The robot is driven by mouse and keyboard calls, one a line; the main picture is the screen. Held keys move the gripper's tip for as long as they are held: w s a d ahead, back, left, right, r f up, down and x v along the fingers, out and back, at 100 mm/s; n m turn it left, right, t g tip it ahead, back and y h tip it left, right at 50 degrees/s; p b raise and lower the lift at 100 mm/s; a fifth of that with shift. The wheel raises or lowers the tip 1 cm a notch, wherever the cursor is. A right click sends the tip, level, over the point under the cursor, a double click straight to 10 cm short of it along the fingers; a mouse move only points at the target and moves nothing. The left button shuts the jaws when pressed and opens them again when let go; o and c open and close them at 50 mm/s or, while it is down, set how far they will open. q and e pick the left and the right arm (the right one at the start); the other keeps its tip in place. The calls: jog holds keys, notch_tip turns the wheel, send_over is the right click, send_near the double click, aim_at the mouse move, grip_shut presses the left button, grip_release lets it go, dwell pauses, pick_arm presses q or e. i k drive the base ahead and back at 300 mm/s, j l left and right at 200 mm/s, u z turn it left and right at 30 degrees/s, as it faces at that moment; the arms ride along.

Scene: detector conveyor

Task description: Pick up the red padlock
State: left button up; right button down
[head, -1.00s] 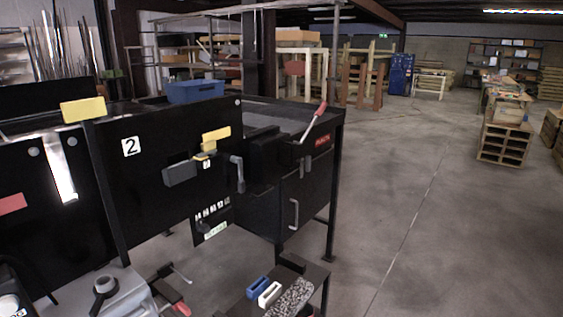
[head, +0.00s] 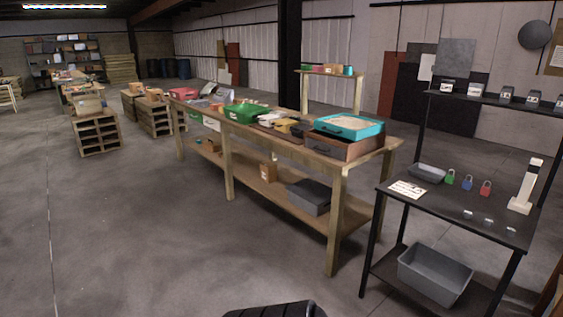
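The red padlock (head: 486,188) stands on the black table (head: 440,204) at the right of the head view. It is the rightmost of three padlocks in a row, beside a blue padlock (head: 467,184) and a green padlock (head: 450,177). Neither gripper can be made out. A dark ribbed part, probably mine, shows at the bottom edge, far from the padlocks.
A small grey tray (head: 427,173), a white card (head: 407,189) and a white stand (head: 526,188) share the black table. A grey bin (head: 435,274) sits on its lower shelf. A long wooden workbench (head: 230,135) stands left of it.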

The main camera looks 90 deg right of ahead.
aim_at(484, 191)
jog(key=z, duration=4.15)
